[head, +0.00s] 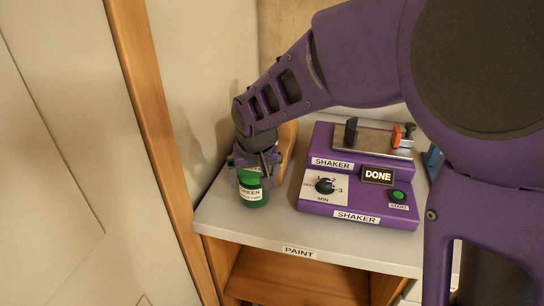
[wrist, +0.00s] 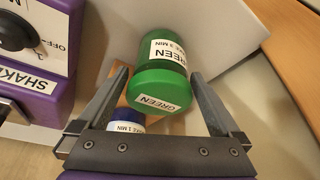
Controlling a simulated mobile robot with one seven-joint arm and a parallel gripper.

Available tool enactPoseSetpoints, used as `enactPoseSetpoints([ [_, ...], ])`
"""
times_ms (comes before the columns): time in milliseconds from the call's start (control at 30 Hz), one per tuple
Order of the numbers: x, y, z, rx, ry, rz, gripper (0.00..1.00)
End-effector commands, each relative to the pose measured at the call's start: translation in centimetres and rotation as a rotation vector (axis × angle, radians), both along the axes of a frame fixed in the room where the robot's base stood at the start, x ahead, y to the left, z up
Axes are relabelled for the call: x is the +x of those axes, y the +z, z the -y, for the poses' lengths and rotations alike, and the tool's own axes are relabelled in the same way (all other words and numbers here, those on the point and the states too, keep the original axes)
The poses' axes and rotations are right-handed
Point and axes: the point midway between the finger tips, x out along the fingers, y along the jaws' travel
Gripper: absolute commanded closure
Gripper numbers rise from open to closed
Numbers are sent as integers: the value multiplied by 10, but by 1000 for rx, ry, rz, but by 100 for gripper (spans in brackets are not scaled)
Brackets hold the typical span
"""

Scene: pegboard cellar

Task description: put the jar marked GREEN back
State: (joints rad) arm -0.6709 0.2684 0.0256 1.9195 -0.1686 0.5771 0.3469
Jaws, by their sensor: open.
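The jar marked GREEN (head: 253,197) has a green body and lid with white labels. It appears to stand upright on the grey top (head: 230,222) of the PAINT cabinet, left of the shaker. My gripper (head: 254,172) is directly over it, pointing down. In the wrist view the same jar (wrist: 165,88) shows lid-first between the spread fingers of my gripper (wrist: 160,82). The fingers look apart from the lid, though contact is hard to judge. The purple shaker (head: 340,207) displays DONE, and its clamp plate (head: 372,143) is empty.
A blue-and-white labelled item reading 1 MIN (wrist: 126,126) is partly hidden behind my left finger in the wrist view. A wooden piece (head: 288,140) stands behind my gripper. A wooden post (head: 150,100) and wall are close on the left. The front strip of the top is clear.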

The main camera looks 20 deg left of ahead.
Motion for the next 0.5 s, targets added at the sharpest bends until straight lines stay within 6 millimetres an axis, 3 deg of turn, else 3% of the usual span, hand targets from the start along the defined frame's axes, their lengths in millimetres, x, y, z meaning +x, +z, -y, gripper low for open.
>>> enactPoseSetpoints([
  [500, -34, 96, 17, 4, 1, 5, 0],
])
